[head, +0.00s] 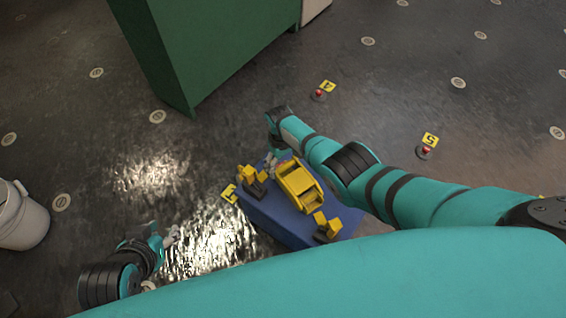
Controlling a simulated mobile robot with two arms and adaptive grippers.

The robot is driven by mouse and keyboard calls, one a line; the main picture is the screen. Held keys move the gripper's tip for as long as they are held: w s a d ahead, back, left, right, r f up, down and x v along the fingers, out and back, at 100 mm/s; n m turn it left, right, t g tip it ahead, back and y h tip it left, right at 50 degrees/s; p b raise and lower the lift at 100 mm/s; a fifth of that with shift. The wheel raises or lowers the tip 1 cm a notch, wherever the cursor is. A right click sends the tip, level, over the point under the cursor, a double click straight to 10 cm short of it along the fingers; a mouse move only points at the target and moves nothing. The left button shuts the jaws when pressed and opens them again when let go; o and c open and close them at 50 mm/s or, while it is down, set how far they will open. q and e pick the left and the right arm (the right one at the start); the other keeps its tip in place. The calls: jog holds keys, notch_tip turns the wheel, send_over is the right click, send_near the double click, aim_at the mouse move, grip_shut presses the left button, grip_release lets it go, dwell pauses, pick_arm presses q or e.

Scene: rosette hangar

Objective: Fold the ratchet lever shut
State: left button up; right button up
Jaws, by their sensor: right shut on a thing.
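A yellow ratchet (301,186) lies on top of a blue block (268,212), with its open, tray-like frame facing up. Smaller yellow and black fittings stand at its left (252,178) and its lower right (326,228). My right arm reaches over from the right, and its gripper (273,160) points down at the ratchet's upper left end. The right gripper is shut on the ratchet lever, though the wrist and shadow hide much of the contact. My left gripper (171,236) is apart from the block, to its left, above the floor. Its fingers look spread and empty.
A green cabinet (215,50) stands at the top, and a white bucket (20,217) at the far left. Small red-topped floor fittings with yellow tags (319,94) (425,151) stand beyond my right arm. The wet, dark floor is otherwise mostly clear.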

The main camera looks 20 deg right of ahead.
jog(key=shift+s+f, duration=0.1)
jog(key=shift+f, duration=0.05)
jog(key=o, duration=1.5)
jog(key=shift+w+r, duration=0.2)
jog(key=shift+r, duration=0.25)
jog(key=r, duration=1.1)
jog(key=shift+w+a+r, duration=0.1)
jog(key=shift+w, duration=0.2)
